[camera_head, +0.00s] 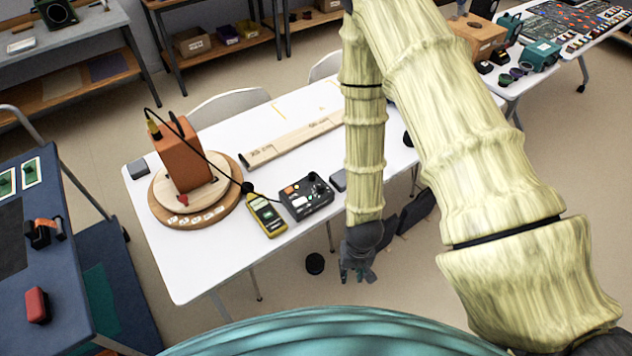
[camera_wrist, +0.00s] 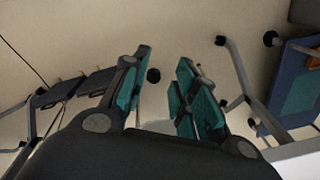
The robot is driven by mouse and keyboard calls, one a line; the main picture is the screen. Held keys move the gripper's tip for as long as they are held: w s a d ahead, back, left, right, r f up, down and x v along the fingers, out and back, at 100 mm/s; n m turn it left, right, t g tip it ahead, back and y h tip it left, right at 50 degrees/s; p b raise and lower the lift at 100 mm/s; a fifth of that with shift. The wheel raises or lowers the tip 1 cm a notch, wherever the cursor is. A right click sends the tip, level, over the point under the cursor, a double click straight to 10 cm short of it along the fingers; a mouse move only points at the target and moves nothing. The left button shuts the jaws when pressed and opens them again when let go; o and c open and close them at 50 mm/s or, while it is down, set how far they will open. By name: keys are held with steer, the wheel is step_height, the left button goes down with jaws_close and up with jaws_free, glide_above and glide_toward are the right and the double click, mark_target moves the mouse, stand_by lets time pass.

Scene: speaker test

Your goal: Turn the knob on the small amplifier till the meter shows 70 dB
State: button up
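The small amplifier (camera_head: 306,197), a dark box with knobs and small coloured parts on top, sits on the white table near its front edge. The yellow meter (camera_head: 266,216) lies just left of it; its reading is too small to make out. An orange-brown speaker box (camera_head: 184,155) stands on a round wooden base (camera_head: 218,215) further left, with a black cable running toward the meter. My gripper (camera_head: 358,274) hangs fingers down, right of and apart from the amplifier, over the floor by the table's front edge. In the wrist view my gripper (camera_wrist: 162,92) is open and empty.
A long wooden ruler-like board (camera_head: 292,139) lies behind the amplifier on the white table (camera_head: 190,271). A small dark block (camera_head: 338,181) lies right of the amplifier. A blue bench (camera_head: 75,230) stands at left. The wrist view shows floor and table legs.

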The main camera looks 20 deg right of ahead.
mark_target(321, 185)
steer(key=w+a+r+m, duration=0.2)
steer(key=w+r+m, duration=0.2)
steer(key=w+r, duration=1.9)
steer(key=shift+w+f+p, duration=0.2)
steer(key=shift+f+p, duration=0.5)
steer(key=shift+f, duration=2.3)
steer(key=shift+w+f+p, duration=0.15)
steer(key=shift+f+p, duration=0.5)
steer(key=shift+f, duration=2.3)
jaws_close()
